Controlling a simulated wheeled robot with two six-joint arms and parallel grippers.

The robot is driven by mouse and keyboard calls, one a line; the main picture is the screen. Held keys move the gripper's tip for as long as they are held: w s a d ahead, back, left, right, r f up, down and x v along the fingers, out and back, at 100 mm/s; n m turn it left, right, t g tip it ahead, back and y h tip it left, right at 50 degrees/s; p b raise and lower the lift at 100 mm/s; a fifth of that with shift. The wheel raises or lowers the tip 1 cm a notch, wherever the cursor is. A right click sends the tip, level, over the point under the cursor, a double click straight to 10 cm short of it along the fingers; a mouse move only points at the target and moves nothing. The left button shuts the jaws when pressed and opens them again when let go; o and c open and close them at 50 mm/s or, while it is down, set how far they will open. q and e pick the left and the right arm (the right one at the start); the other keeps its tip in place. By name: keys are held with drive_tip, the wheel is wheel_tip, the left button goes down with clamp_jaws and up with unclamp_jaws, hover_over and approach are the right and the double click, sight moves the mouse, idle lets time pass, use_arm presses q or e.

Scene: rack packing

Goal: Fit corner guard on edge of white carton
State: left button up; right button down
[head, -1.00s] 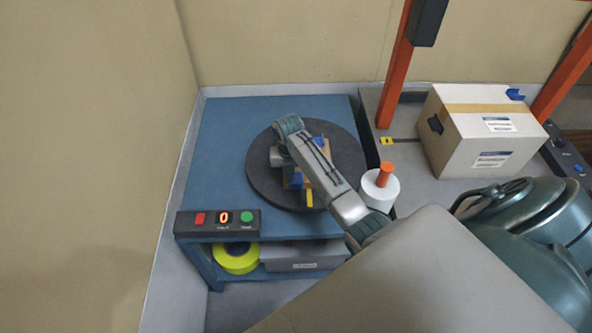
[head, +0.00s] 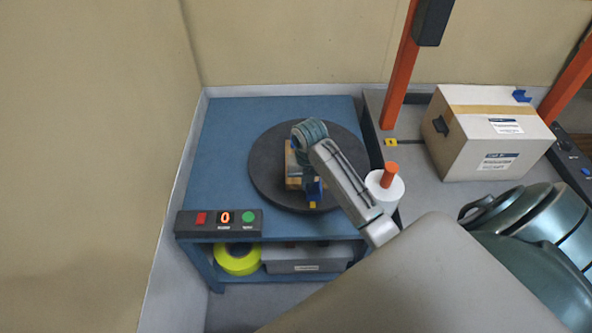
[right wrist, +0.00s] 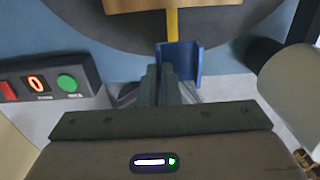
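The pale carton (head: 487,135), with tan tape and printed labels, stands at the right in the head view. A blue corner guard (head: 521,96) sits at its far top edge. My right gripper (head: 312,182) is over the near part of the dark turntable. Its fingers (right wrist: 163,78) are close together on another blue corner guard (right wrist: 181,60), which appears held between them; this guard also shows in the head view (head: 315,192). A small brown block (head: 292,168) on the turntable is partly hidden by my arm. My left gripper is not in view.
The round turntable (head: 268,180) is on a blue table (head: 225,140) with a button panel (head: 220,222) at its front. A white roll with an orange top (head: 385,190) stands right of it. An orange post (head: 399,75) rises behind. A yellow tape roll (head: 237,259) lies below.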

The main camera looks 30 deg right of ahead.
drive_tip(key=s+r, duration=0.1)
drive_tip(key=s, duration=0.6)
drive_tip(key=shift+s+a, duration=0.15)
drive_tip(key=shift+s, duration=0.2)
